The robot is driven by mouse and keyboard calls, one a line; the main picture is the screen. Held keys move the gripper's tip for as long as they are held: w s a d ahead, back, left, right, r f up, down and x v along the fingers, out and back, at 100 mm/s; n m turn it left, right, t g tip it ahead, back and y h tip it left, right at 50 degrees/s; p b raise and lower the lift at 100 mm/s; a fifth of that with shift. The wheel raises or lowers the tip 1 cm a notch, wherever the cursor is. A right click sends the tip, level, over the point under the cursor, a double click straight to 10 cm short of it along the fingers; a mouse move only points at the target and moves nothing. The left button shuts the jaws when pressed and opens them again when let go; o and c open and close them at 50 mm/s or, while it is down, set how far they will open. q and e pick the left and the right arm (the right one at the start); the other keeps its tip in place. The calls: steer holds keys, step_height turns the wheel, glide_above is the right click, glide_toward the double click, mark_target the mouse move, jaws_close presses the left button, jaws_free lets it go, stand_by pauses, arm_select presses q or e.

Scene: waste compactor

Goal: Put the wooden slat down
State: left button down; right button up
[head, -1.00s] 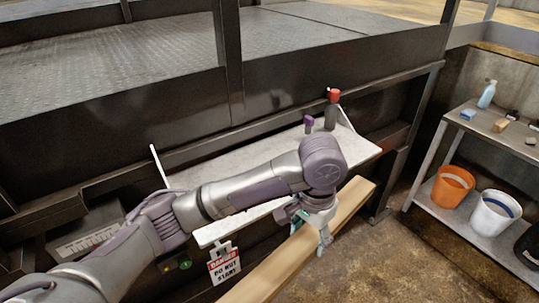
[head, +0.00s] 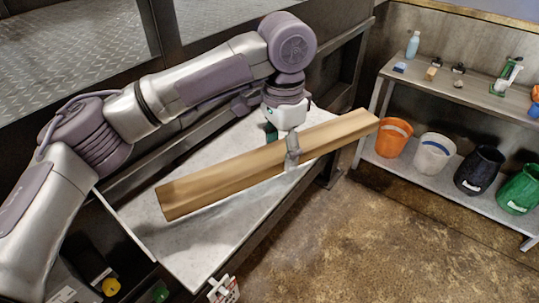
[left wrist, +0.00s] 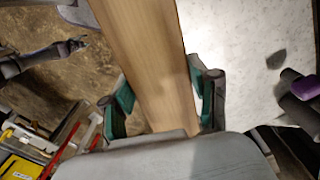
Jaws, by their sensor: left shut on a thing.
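The wooden slat (head: 220,182) is a long light-brown board, held slanting over the white shelf (head: 185,258). My left gripper (head: 283,146) is shut on the slat, right of the slat's middle in the head view. In the left wrist view the slat (left wrist: 147,55) runs between the two green-padded fingers of the left gripper (left wrist: 162,98), and the white shelf (left wrist: 240,35) shows to its right. The slat hides part of the shelf, and I cannot tell whether it touches it. My right gripper does not show in the head view.
A side rack at the right holds an orange bucket (head: 393,137), a white bucket (head: 433,153), a black bucket (head: 479,170) and a green bucket (head: 519,190). A blue bottle (head: 413,44) stands on its top. Open floor (head: 400,245) lies in front.

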mark_target(273, 146)
arm_select(q)
steer(key=w, duration=0.1)
steer(key=w+a+f, duration=0.1)
steer(key=w, duration=0.1)
steer(key=shift+a+f, duration=0.3)
steer(key=shift+a, duration=0.05)
steer(key=shift+w+a+f, duration=0.1)
steer(key=shift+w+f, duration=0.15)
steer(key=shift+f+p, duration=0.15)
steer(key=shift+p, duration=0.15)
step_height(273, 146, down, 3)
steer(key=shift+f+p, duration=0.1)
steer(key=shift+p, duration=0.35)
steer(key=shift+f, duration=0.35)
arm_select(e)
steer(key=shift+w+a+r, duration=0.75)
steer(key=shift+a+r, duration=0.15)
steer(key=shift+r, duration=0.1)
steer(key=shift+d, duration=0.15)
